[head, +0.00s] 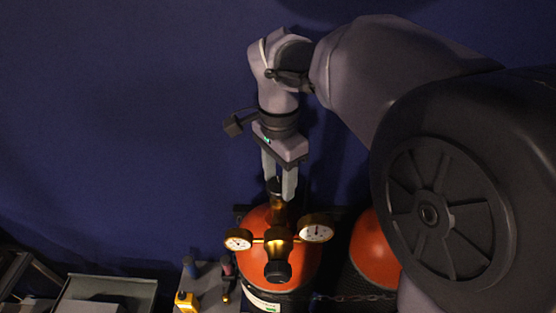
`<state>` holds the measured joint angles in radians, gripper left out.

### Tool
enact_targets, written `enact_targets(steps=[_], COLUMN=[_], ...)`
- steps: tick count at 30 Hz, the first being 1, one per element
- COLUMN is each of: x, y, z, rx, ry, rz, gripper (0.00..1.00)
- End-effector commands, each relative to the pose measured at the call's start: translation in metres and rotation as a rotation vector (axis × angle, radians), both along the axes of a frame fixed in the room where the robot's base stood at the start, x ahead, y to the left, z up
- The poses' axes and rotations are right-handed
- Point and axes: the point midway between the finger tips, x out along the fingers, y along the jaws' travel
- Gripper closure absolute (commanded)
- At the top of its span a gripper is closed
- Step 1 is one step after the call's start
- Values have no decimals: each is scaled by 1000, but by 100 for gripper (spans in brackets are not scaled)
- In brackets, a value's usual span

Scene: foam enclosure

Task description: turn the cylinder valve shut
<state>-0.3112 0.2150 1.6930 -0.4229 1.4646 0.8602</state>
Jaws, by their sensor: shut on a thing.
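An orange gas cylinder (250,220) stands upright below my arm. A brass regulator (277,240) with two round white gauges, a left gauge (238,240) and a right gauge (316,228), sits at its top. My gripper (279,192) points down over the cylinder, its two pale fingers on either side of the dark valve knob (275,184) at the top of the brass stem. The fingers are shut on the knob. The lower part of the knob and the stem are partly hidden by the fingers.
A second orange cylinder (372,250) stands at the right, partly behind my arm. A small grey surface (205,291) at the lower left holds a yellow device (186,301) and small tools. A grey tray (140,290) lies further left. The dark blue wall (120,120) is behind.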

Motion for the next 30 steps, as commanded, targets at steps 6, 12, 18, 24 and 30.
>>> enact_targets(steps=[6, 12, 18, 24, 30], x=[0, 0, 0, 0, 0], y=[0, 0, 0, 0, 0], z=[0, 0, 1, 1, 1], rx=[0, 0, 0, 0, 0], ry=[-2, -2, -2, -2, -2], rz=[-106, -159, -177, -178, -178], gripper=[92, 92, 92, 92, 40])
